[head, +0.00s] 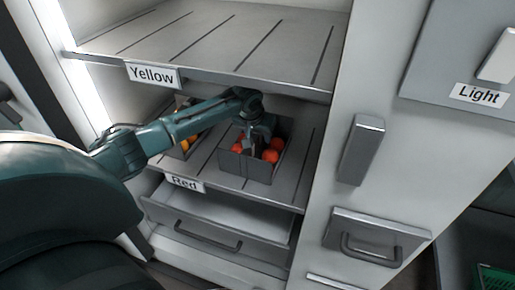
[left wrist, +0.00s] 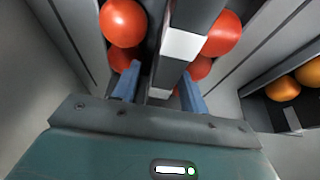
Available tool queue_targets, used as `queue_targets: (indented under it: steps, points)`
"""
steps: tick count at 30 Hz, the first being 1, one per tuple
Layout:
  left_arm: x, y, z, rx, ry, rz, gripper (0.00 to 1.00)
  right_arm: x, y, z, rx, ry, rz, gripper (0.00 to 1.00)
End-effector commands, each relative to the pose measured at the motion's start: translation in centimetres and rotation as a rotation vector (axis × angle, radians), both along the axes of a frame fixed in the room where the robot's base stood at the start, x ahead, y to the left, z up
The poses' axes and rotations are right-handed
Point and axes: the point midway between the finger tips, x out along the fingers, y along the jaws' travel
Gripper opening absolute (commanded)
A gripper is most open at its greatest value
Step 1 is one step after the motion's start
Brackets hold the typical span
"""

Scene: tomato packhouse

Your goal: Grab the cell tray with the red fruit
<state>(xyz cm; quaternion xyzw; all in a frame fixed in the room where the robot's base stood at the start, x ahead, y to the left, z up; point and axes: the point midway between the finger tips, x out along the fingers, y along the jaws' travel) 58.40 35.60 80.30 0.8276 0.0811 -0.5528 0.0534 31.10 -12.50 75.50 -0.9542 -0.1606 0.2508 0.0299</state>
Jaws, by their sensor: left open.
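The grey cell tray (head: 238,166) with red fruit (head: 270,156) stands on the shelf labelled Red. My left arm reaches into the bay, and its gripper (head: 251,146) points down over the tray's middle. In the left wrist view the blue fingers of the left gripper (left wrist: 160,90) are apart, one on each side of a dark grey upright bar (left wrist: 170,75) with white patches. Red fruit (left wrist: 124,22) lies on both sides of this bar. Whether the fingers touch the bar I cannot tell. My right gripper is not in view.
A second tray with orange-yellow fruit (left wrist: 283,88) stands beside the red one, partly behind my arm in the head view. The Yellow shelf (head: 210,38) lies close above. An open drawer (head: 225,215) is below, and the cabinet wall with handles (head: 361,150) stands at right.

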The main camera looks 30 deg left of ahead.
Motion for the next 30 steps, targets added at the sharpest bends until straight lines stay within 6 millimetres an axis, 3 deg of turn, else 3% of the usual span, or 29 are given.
queue_targets:
  steps: [2,18,30]
  points:
    - [-0.01,-0.02,0.03,0.000,0.000,0.000,0.44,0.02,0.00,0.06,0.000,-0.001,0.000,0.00]
    - [-0.04,-0.01,0.03,0.000,0.000,0.000,0.00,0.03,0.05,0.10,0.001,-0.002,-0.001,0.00]
    - [-0.05,0.00,0.01,0.000,0.001,0.000,0.00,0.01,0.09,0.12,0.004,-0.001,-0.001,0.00]
